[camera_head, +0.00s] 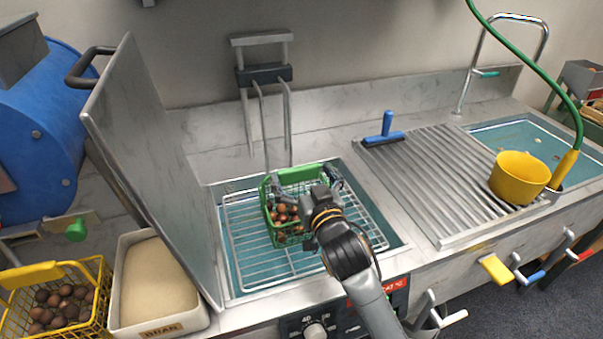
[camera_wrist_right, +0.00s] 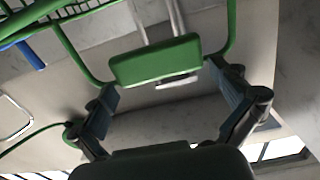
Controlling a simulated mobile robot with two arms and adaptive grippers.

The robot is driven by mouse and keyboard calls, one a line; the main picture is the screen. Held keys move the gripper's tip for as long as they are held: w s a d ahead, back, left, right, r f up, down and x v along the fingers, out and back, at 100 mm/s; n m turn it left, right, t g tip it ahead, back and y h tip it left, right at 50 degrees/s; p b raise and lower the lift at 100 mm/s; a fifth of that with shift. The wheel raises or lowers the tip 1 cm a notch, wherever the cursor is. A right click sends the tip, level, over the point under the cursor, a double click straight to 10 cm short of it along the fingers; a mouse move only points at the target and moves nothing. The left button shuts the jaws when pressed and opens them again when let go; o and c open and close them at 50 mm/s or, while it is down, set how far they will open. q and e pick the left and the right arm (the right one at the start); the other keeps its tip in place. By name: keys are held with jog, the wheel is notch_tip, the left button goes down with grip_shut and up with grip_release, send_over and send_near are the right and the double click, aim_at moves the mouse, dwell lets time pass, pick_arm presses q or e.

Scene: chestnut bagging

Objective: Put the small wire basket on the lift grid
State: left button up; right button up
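The small wire basket (camera_head: 284,212) is green and holds several brown chestnuts. It sits upright over the left-middle of the wire lift grid (camera_head: 250,272) in the water basin; I cannot tell whether its bottom touches the wires. My right gripper (camera_head: 306,182) is at the basket's handle side and covers part of it. In the right wrist view the green handle plate (camera_wrist_right: 155,61) lies just past my spread fingers (camera_wrist_right: 168,88), which stand apart with no grip on it visible. My left gripper is not in view.
A raised steel lid (camera_head: 150,150) stands left of the basin. A bran tub (camera_head: 153,285) and a yellow basket (camera_head: 55,305) of chestnuts are front left. A ribbed drainer (camera_head: 430,180) with a blue squeegee (camera_head: 384,133) and a yellow pot (camera_head: 519,178) lies right.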

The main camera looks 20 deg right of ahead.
jog(key=shift+r, duration=0.15)
jog(key=s+b, duration=0.1)
jog(key=s, duration=1.1)
jog(key=shift+d, duration=0.2)
